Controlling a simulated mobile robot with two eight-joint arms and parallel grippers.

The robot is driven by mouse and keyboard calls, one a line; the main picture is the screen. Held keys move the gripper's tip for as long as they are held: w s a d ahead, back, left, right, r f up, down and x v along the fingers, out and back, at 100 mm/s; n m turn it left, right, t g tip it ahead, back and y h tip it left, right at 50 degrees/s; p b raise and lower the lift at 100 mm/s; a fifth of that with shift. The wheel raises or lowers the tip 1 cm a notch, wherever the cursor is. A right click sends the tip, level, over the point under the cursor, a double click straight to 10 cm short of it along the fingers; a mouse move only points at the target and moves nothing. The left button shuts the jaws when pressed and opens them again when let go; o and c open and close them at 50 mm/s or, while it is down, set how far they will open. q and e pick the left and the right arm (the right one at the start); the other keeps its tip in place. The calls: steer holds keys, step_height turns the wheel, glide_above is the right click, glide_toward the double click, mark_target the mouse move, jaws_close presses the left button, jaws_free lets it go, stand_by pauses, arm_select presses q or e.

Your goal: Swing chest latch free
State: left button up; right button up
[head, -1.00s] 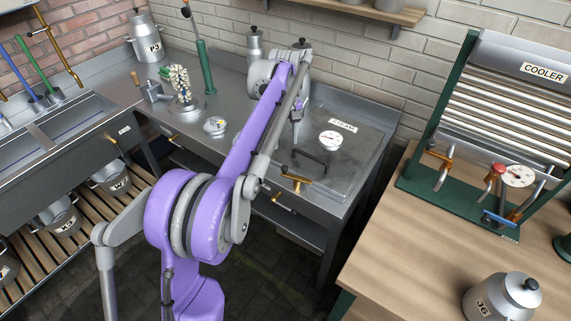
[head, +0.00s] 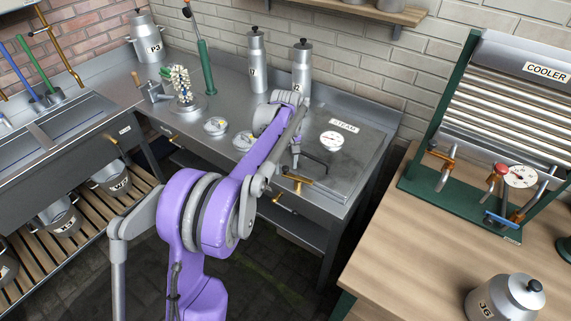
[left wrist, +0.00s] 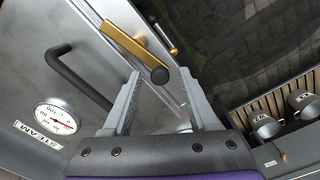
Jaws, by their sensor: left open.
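The steam chest (head: 352,160) is a steel box with a flat lid, a STEAM label, a round gauge (head: 332,141) and a black bar handle (head: 313,162). Its latch (head: 299,179) is a brass bar with a dark round knob at the chest's front edge. In the left wrist view the latch (left wrist: 128,45) lies just beyond my fingers, its knob in front of the gap between them. My left gripper (left wrist: 163,82) is open and empty; it also shows in the head view (head: 296,158), above the chest's front left part. My right gripper is not in view.
Two tall cans (head: 257,65) stand at the back of the counter. A wooden table (head: 410,255) with the cooler (head: 510,90) stands at the right.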

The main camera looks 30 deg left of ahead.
arm_select(q)
jaws_close()
steer(key=shift+w+m, duration=0.25)
steer(key=shift+m, duration=0.4)
steer(key=shift+w+m, duration=0.2)
steer(key=shift+m, duration=0.45)
jaws_free()
steer(key=shift+r, duration=0.15)
